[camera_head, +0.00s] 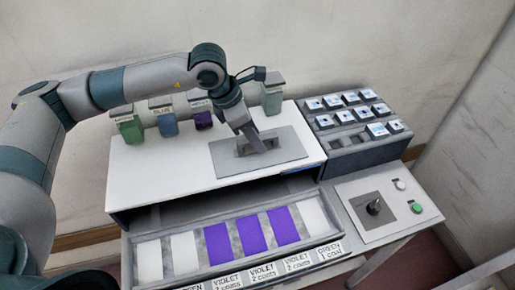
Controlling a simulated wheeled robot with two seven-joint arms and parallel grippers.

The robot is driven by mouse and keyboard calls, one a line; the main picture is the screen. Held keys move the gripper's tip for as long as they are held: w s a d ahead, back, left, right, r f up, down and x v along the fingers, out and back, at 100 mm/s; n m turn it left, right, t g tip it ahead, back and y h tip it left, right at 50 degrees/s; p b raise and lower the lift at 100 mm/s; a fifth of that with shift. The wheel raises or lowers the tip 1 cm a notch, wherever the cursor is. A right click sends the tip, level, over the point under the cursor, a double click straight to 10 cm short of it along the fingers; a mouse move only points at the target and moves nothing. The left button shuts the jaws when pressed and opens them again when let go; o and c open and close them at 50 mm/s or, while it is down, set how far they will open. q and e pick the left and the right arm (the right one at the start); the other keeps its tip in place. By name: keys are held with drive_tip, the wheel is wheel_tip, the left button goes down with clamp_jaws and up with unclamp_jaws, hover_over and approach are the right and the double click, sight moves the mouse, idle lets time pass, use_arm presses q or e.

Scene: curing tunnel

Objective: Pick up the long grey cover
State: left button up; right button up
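A grey rectangular plate (288,145), the only thing here that looks like the long grey cover, lies flat on the white top of the tunnel housing (170,170). A darker raised or recessed part shows at its middle. My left gripper (257,145) points down at that middle part, and its fingertips overlap it in the view. The arm and fingers hide part of the plate. I cannot tell whether the fingers touch or grasp it, nor whether they are open or shut. My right gripper is not in view.
Green (128,126), blue (165,122) and violet (202,118) containers stand behind; a pale green one (272,98) stands right. A dark rack (350,150) holds several labelled blocks. In front are a tray of white and violet panels (147,262) and a control panel (350,193).

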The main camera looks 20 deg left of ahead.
use_arm(q)
clamp_jaws()
drive_tip(key=shift+r, duration=0.1)
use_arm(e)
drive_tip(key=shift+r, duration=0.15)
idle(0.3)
